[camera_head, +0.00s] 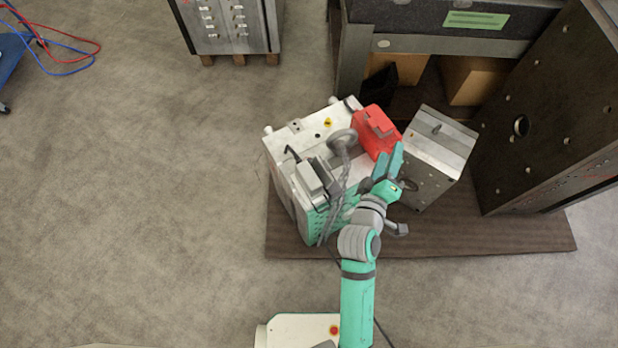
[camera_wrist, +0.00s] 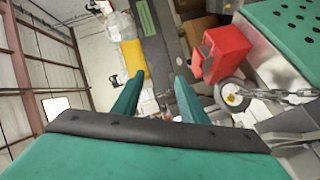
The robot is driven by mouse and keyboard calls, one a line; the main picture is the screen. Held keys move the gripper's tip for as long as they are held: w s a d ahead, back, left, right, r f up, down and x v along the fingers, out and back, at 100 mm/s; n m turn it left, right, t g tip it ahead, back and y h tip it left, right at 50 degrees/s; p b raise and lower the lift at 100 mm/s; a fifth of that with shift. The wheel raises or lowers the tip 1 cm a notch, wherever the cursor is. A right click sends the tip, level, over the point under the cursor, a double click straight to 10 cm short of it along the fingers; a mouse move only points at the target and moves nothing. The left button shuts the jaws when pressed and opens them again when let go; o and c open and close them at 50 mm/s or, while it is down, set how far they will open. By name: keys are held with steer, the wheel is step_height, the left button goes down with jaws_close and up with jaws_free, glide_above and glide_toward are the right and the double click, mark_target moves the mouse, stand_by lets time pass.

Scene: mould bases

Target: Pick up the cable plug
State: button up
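I cannot pick out the cable plug with certainty in either view. A white and green machine (camera_head: 290,136) stands left of my arm in the head view, with a grey box (camera_head: 311,178) and a grey chain-like strand on its top. A red object (camera_head: 377,130) sits at its right back edge; a red box also shows in the wrist view (camera_wrist: 226,50). My gripper (camera_head: 387,166) is over the machine's right side, just in front of the red object in the picture. In the wrist view its two green fingers (camera_wrist: 157,92) are apart with nothing held between them.
A grey metal block (camera_head: 438,150) stands close right of my gripper. A large dark plate (camera_head: 550,110) leans farther right. A workbench (camera_head: 440,45) is behind. A wheel (camera_wrist: 232,95) and chain (camera_wrist: 275,95) show in the wrist view.

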steer(key=w+d+r+m+g+h, duration=0.3)
steer(key=w+d+r+g+h, duration=0.1)
steer(key=w+d+r, duration=0.25)
steer(key=g+y, duration=1.1)
glide_above(308, 174)
step_height(308, 174, down, 11)
steer(key=shift+d+f, duration=0.15)
steer(key=shift+f, duration=5.25)
steer(key=shift+f, duration=0.2)
jaws_close()
